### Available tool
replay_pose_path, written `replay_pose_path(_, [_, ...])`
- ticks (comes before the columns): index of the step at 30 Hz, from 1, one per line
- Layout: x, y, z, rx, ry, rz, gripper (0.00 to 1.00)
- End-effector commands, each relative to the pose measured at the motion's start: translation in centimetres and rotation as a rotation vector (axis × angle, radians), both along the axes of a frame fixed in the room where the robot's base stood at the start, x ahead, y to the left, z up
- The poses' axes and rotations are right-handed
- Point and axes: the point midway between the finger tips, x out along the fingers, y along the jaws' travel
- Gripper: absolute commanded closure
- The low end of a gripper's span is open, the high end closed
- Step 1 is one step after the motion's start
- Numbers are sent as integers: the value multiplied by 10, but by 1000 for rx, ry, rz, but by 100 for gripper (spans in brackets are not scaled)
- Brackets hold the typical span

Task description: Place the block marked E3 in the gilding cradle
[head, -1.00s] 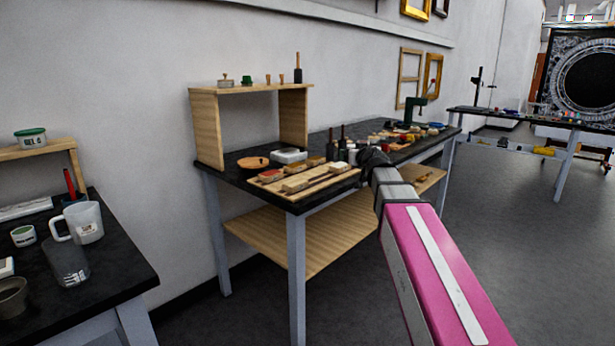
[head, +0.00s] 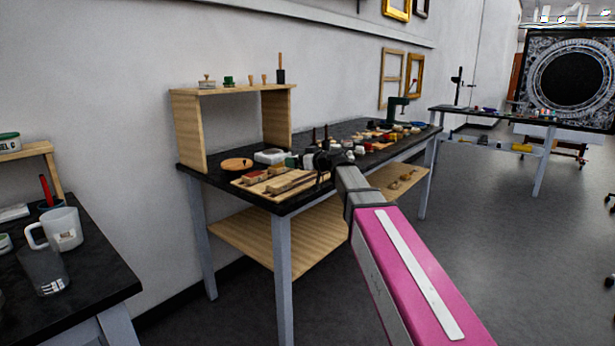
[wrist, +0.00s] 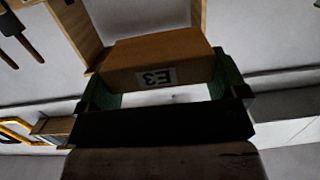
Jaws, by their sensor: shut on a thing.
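The block marked E3 (wrist: 160,58) is tan-brown, with an upside-down white label in the wrist view. My gripper (wrist: 166,84) is shut on it, with a green-padded finger at each side. In the head view my gripper (head: 326,160) is a dark shape over the front right of the workbench, near the wooden tray's right end. The held block cannot be made out there. The wooden tray (head: 243,184) holds several small blocks at the bench's front edge. I cannot tell which thing is the gilding cradle.
The black-topped workbench (head: 215,172) carries a wooden riser (head: 188,130), a terracotta dish (head: 236,164), a white box (head: 270,156), bottles and jars. A left table holds a white mug (head: 64,230) and a glass beaker (head: 42,270).

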Motion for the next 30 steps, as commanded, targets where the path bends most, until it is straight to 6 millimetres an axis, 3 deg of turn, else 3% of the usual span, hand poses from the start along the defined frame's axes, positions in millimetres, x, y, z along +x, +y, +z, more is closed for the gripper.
replay_pose_path(3, [21,-17,-15,0,2,-2,33])
replay_pose_path(9, [40,-37,-32,0,1,-2,33])
replay_pose_path(17, [44,-42,-43,0,1,0,33])
replay_pose_path(24, [44,-42,-73,0,2,-1,33])
replay_pose_path(30, [44,-42,-76,1,-1,-1,33])
